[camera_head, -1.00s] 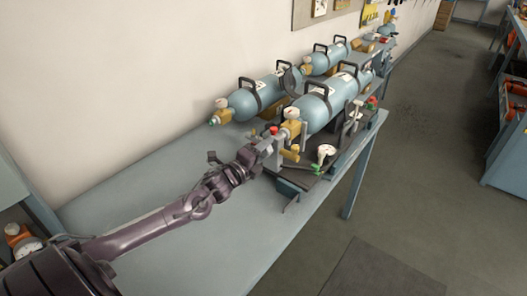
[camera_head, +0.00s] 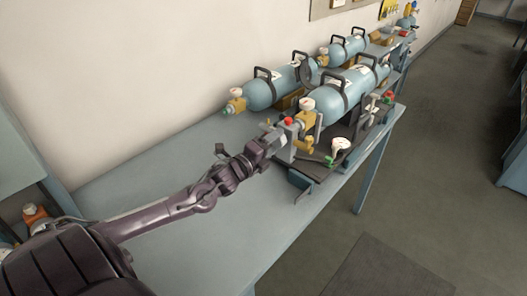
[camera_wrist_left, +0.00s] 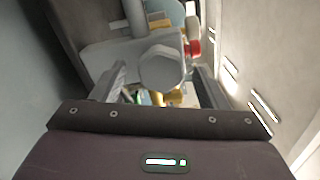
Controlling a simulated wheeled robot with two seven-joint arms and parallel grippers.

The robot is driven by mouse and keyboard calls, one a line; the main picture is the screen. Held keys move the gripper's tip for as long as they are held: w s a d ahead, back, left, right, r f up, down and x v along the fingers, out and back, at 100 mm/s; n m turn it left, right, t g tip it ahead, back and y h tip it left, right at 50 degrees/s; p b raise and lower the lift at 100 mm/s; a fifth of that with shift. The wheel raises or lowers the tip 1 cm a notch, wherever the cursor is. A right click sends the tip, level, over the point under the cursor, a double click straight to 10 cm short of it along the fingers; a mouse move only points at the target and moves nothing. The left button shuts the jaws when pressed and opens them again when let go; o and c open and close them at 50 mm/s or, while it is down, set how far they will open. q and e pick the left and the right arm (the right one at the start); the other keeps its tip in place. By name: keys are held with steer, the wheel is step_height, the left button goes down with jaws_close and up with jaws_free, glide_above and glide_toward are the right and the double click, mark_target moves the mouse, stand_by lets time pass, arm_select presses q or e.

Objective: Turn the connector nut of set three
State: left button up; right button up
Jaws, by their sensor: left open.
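The nearest breathing set has a pale blue cylinder (camera_head: 338,99) with black handles, lying on a dark stand at the bench edge. I cannot read its number. At its near end are a yellow valve (camera_head: 304,122) and a red knob (camera_head: 288,121), which also shows in the left wrist view (camera_wrist_left: 194,48). My left gripper (camera_head: 272,143) is at this end, open. In the left wrist view a grey hexagonal connector nut (camera_wrist_left: 161,68) faces the camera, between and beyond the open fingers (camera_wrist_left: 158,90). Contact with it cannot be told. My right gripper is out of view.
A second cylinder (camera_head: 272,91) lies behind, near the wall, and a third (camera_head: 348,50) farther along. A white gauge (camera_head: 340,145) stands at the front of the stand. The bench top (camera_head: 130,180) is clear at left.

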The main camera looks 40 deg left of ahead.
arm_select(q)
steer(key=shift+s+a, duration=0.2)
steer(key=shift+s, duration=2.65)
